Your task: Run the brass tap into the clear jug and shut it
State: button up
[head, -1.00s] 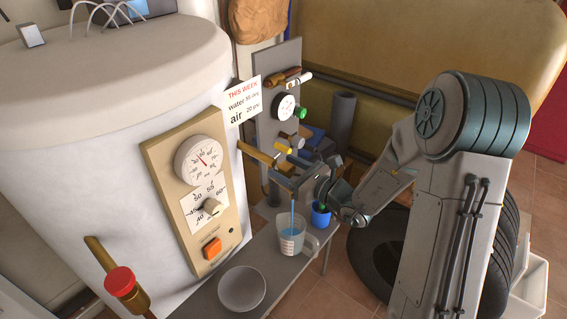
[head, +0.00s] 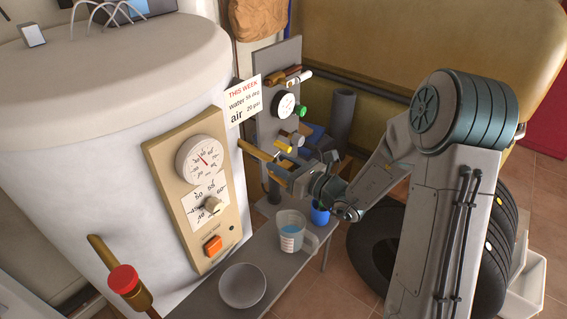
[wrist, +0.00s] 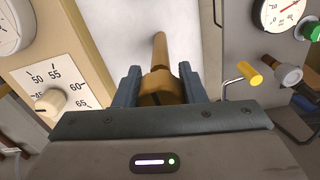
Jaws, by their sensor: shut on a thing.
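The brass tap (head: 257,152) sticks out of the white boiler on a brass pipe. My gripper (head: 284,174) is at the tap's outer end; in the wrist view its two fingers close around the brass tap (wrist: 157,88). The exact part gripped is partly hidden by the gripper. The clear jug (head: 291,241) stands upright on the grey bench, below my gripper and apart from it. Blue water shows in the jug. No stream is visible between tap and jug.
A blue cup (head: 320,214) stands behind the jug. A red-knobbed valve (head: 123,279) is at lower left.

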jog(key=shift+m, duration=0.6)
jog(key=o, duration=1)
jog(key=b+v, duration=0.2)
jog(key=v, duration=1.2)
jog(key=shift+b, duration=0.3)
jog(key=shift+a, duration=0.1)
